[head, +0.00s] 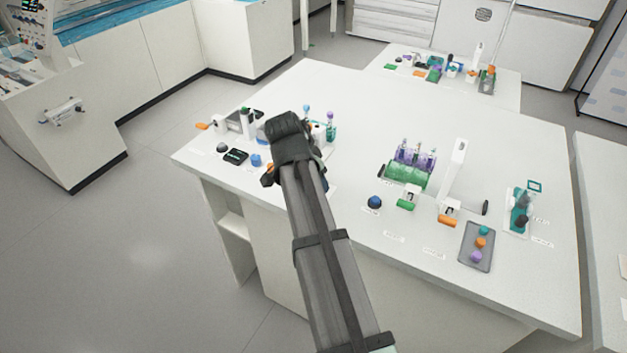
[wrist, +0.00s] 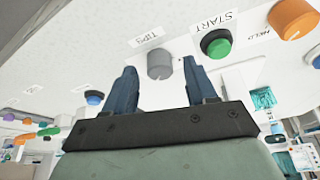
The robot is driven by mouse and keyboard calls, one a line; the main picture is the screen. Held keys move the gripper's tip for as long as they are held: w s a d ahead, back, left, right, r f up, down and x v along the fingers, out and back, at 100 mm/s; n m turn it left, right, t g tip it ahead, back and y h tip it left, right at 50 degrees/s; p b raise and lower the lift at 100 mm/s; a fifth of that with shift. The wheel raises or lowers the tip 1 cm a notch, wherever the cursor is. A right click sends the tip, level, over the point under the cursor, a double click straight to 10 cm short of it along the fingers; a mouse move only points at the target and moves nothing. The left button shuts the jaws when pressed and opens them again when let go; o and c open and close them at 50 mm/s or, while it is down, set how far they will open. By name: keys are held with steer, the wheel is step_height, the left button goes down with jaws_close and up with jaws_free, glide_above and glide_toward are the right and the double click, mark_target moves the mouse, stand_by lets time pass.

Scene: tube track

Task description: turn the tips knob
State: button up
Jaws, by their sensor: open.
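The tips knob (wrist: 160,65) is a round grey knob on a white surface, beside a label reading TIPS, in the wrist view. My gripper (wrist: 160,68) is open, with its two dark blue fingers on either side of the knob in the picture. The knob lies in line with the gap between the fingertips, a little nearer the left finger. I see no contact; how deep the fingers reach around it I cannot tell. In the head view my arm reaches over the left part of the white bench, and I cannot make out the tips knob there.
A green START button (wrist: 216,43) sits just right of the right finger. An orange knob (wrist: 293,19) is further right, and a blue knob (wrist: 94,97) is to the left. A tube rack (head: 408,170) and grey tray (head: 477,246) stand on the bench's right side.

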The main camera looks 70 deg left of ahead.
steer(key=v, duration=1.3)
